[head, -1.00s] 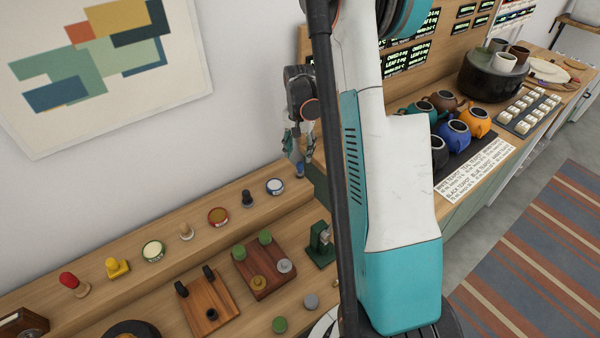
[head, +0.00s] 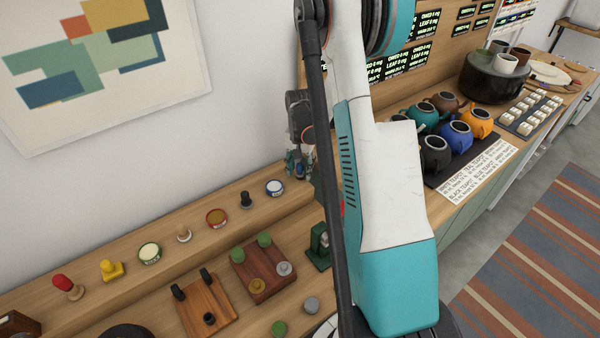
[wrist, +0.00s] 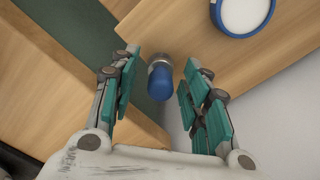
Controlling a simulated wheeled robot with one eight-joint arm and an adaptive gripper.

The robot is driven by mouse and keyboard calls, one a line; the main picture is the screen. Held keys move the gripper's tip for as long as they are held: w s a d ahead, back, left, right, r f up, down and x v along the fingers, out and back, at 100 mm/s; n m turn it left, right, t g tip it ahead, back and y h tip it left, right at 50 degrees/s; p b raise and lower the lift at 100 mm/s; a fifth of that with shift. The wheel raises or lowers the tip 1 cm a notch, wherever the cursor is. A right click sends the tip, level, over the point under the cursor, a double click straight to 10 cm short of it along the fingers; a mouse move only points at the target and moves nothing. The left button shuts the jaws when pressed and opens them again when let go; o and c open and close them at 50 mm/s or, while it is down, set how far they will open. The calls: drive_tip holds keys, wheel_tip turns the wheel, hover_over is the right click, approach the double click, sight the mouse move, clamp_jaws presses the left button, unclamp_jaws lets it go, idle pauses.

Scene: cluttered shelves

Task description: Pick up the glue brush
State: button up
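The likely glue brush shows in the wrist view as a blue rounded handle (wrist: 160,84) with a metal collar, standing near the edge of the wooden shelf. My gripper (wrist: 161,62) is open, with its teal-padded fingers on either side of the blue handle. A gap shows on both sides, so neither finger appears to touch it. In the head view my gripper (head: 298,165) is low at the right end of the upper shelf, partly hidden by my arm. The brush cannot be made out clearly there.
A blue-rimmed tin (wrist: 243,14) stands close to the right finger; it also shows in the head view (head: 275,187). A black stamp (head: 246,200) and other small items line the shelf leftward. A dark green stand (head: 319,247) is below. The wall is close behind.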

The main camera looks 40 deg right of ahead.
drive_tip(key=c, duration=0.7)
drive_tip(key=shift+o, duration=0.2)
drive_tip(key=shift+r, duration=0.1)
